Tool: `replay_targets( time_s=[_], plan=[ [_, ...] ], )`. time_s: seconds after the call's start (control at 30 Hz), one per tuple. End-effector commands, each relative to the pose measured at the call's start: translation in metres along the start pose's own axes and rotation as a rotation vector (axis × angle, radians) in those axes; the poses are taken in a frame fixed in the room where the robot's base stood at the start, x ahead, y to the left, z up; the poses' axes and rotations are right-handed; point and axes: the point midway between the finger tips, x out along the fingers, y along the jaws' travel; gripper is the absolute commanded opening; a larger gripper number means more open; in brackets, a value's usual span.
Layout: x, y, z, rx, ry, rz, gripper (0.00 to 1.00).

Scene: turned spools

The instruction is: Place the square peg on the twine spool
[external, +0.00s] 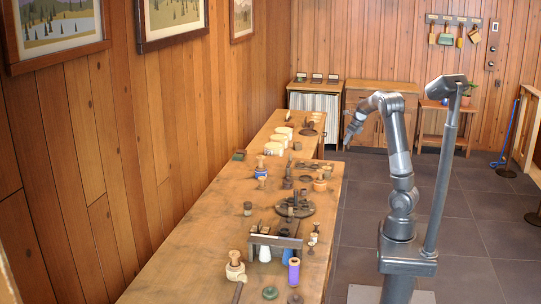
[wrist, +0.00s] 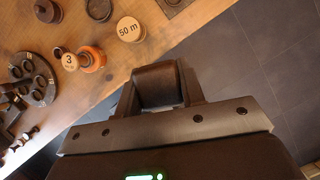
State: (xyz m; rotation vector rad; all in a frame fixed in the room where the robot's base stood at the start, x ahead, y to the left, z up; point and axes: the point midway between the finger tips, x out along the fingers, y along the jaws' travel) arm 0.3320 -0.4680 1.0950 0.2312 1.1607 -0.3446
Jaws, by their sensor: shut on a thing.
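My gripper (wrist: 158,98) is shut on a dark brown, square-sided piece (wrist: 156,84), which I take for the square peg. In the wrist view it sits between the two fingers, over the grey floor just off the table's edge. In the external view my gripper (external: 351,131) is raised, right of the table and above it; the peg is too small to make out there. Several spools stand on the table, among them an orange one with a round top marked 3 (wrist: 91,59) and a pale disc marked 50 m (wrist: 129,29). I cannot tell which is the twine spool.
The long wooden table (external: 205,235) runs along the left wall. It holds a dark round rack (external: 294,208), a bar rack (external: 275,241), a blue-banded spool (external: 261,173), a purple spool (external: 294,272) and a cream spool (external: 235,268). The table's left side is mostly bare.

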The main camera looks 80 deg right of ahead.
Motion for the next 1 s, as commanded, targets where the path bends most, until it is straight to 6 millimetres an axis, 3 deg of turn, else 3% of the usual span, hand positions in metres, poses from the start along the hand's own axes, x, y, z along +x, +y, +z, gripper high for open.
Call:
replay_targets(
  time_s=[0.4, 0.6, 0.77, 1.0],
  plan=[
    [0.075, 0.051, 0.042, -0.001, 0.003, 0.0, 0.14],
    [0.095, 0.065, 0.055, 0.001, 0.001, -0.002, 0.14],
    [0.104, 0.067, 0.054, 0.002, 0.003, 0.0, 0.14],
    [0.134, 0.067, 0.041, 0.002, 0.003, -0.001, 0.14]
  ],
)
